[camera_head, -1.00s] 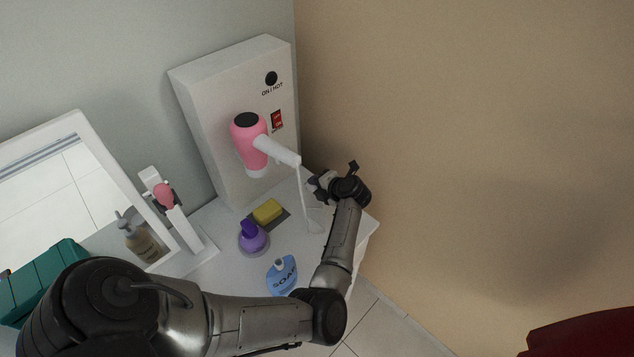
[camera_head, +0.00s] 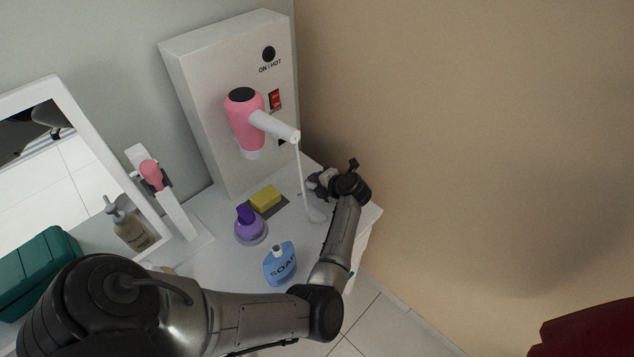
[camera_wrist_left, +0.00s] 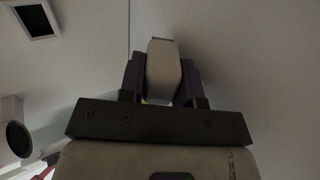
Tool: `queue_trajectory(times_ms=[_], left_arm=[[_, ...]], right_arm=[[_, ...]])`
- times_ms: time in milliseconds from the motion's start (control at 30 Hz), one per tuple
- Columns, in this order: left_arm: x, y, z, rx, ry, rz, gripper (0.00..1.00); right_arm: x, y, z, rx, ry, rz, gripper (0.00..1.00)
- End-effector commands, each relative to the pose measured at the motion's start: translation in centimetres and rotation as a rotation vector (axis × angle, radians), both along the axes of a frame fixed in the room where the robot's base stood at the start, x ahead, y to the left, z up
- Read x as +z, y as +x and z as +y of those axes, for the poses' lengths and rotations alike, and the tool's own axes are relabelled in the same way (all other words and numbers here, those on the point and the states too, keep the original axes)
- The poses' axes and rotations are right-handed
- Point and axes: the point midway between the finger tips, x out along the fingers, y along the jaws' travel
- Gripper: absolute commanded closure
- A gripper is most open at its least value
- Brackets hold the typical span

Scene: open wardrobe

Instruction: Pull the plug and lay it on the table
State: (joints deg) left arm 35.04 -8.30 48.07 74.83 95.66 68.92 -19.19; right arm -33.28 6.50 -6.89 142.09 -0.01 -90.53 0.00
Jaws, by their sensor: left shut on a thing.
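My left gripper (camera_head: 322,183) is shut on a pale grey block, which appears to be the plug (camera_wrist_left: 163,70). In the head view the gripper hides most of it. The gripper is above the right back part of the white table (camera_head: 215,275), near the tan wall. The pink hair dryer (camera_head: 245,122) is on the front of the white wall box (camera_head: 205,75). A white cord (camera_head: 302,175) hangs from its handle end down to the table. In the left wrist view a square dark opening (camera_wrist_left: 35,18) is apart from the plug. My right gripper is not in view.
A yellow sponge (camera_head: 265,197), a purple bottle (camera_head: 249,228) and a blue soap bottle (camera_head: 280,265) stand on the table, left of my forearm. A mirror (camera_head: 75,150), a pump bottle (camera_head: 127,226) and a teal box (camera_head: 40,272) are farther left.

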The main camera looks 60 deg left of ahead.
Motion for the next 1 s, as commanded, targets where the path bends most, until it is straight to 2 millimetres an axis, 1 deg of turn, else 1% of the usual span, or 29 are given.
queue_trajectory(times_ms=[133,167,467,633,667,800,900,1000], left_arm=[[0.06,0.00,0.01,0.000,0.000,0.000,1.00],[0.06,-0.01,0.02,0.000,0.000,0.000,0.68],[0.04,0.00,0.01,0.000,0.000,0.000,0.39],[-0.07,-0.01,-0.02,-0.001,-0.002,0.000,0.39],[-0.11,-0.01,-0.04,-0.001,-0.002,0.000,0.41],[-0.20,-0.02,-0.07,-0.001,-0.003,0.001,0.29],[-0.31,-0.02,-0.10,-0.002,-0.005,0.001,0.27],[-0.41,-0.04,-0.13,-0.002,-0.007,0.000,0.29]], right_arm=[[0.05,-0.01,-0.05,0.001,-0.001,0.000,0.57],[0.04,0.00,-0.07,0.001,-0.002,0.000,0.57],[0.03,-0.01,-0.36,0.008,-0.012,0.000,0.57],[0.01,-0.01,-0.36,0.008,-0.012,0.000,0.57],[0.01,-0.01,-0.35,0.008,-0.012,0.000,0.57],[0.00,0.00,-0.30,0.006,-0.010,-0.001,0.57],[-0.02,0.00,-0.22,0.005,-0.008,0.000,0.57],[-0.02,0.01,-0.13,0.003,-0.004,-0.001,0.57]])
